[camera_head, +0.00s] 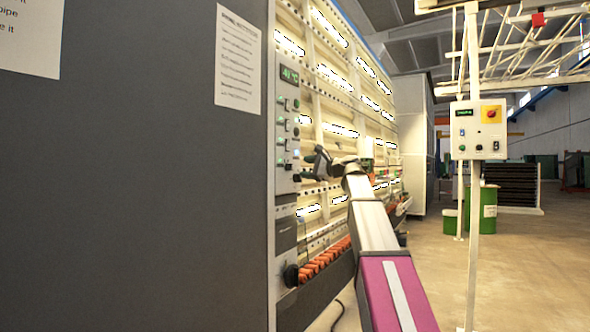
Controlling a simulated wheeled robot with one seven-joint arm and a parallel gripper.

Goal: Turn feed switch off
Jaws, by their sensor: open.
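A narrow light control panel (285,130) runs down the front edge of the tall grey machine. The labels are too small to read, so I cannot tell which one is the feed switch. My gripper (309,167) is just right of the panel's lower part, near a dark knob (296,178). It is open and looks empty. I cannot tell whether it touches the panel. My arm hides part of the machine front behind it.
A grey box (478,130) with a red-and-yellow knob hangs on a pale post to the right. Green drums (487,210) stand behind the post. Orange parts (325,260) line the machine's lower front. The grey side wall (140,180) fills the left.

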